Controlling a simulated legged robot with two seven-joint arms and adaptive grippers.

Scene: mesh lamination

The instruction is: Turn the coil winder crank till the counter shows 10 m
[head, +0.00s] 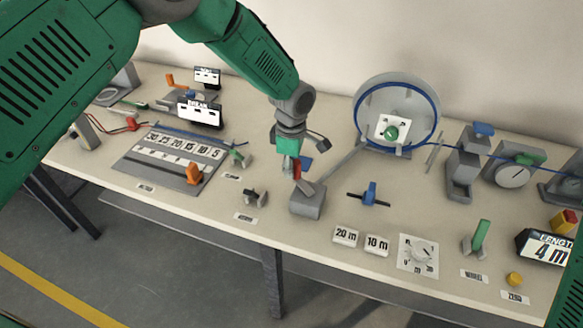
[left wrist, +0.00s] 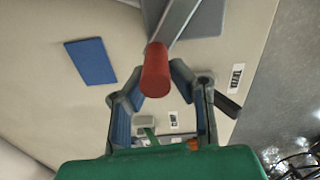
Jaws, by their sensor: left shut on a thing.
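The length counter (head: 547,249) at the right end of the bench reads 4 m. The coil winder is a grey drum (head: 362,90) with blue cable around its rim, at the back of the bench. A grey block (head: 307,204) stands in front of it, with a grey bar running towards the drum. My left gripper (head: 293,172) points down beside the block and is shut on the red crank handle (head: 297,169). In the left wrist view the handle (left wrist: 155,72) sits between the two fingers, its grey arm running up and away. My right gripper is out of view.
A blue-handled part (head: 369,195) stands right of the grey block. A blue plate (left wrist: 91,61) lies near my left gripper.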

